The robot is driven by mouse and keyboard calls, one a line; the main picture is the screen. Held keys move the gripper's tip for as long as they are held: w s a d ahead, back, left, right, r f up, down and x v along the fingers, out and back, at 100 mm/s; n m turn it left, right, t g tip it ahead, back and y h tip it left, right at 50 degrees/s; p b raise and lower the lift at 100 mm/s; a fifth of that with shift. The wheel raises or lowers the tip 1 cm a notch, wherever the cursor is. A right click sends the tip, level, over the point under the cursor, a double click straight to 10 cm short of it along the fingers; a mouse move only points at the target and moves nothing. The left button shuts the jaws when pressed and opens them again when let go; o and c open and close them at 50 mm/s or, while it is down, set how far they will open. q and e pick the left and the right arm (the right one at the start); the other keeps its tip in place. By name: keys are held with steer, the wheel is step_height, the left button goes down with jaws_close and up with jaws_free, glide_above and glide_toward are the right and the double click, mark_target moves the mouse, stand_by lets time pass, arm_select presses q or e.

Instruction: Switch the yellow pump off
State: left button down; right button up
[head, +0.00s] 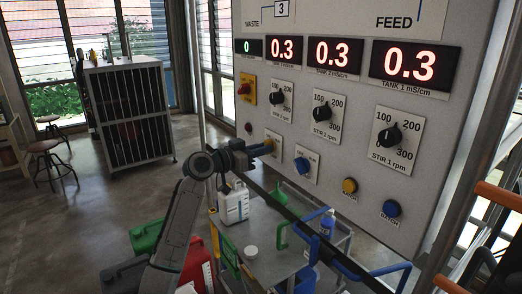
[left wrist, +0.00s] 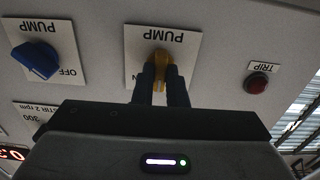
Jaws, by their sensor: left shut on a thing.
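The yellow pump switch (left wrist: 160,60) is a small knob on a white plate (left wrist: 188,42) marked PUMP on the grey panel. In the left wrist view the panel's lettering is upside down. The knob stands roughly upright in that view, between the two dark fingers of my left gripper (left wrist: 161,82). The gripper is shut on it. Part of the plate's lower lettering is hidden behind the fingers; one letter N shows. In the head view my left gripper (head: 258,149) reaches the yellow knob from the left. My right gripper is not in view.
A blue pump knob (head: 301,165) sits beside the yellow one, with STIR dials (head: 322,113) above. A red trip lamp (left wrist: 257,82) is nearby. Below the panel stands a cart (head: 268,266) with bottles and funnels. Jerrycans (head: 146,237) stand near my arm.

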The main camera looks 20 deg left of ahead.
arm_select(q)
steer(key=n+p, duration=0.1)
steer(key=n, duration=0.7)
steer(key=shift+p, duration=0.3)
steer(key=shift+n, duration=0.5)
steer(key=c, duration=1.5)
jaws_free()
steer(key=shift+o, duration=0.2)
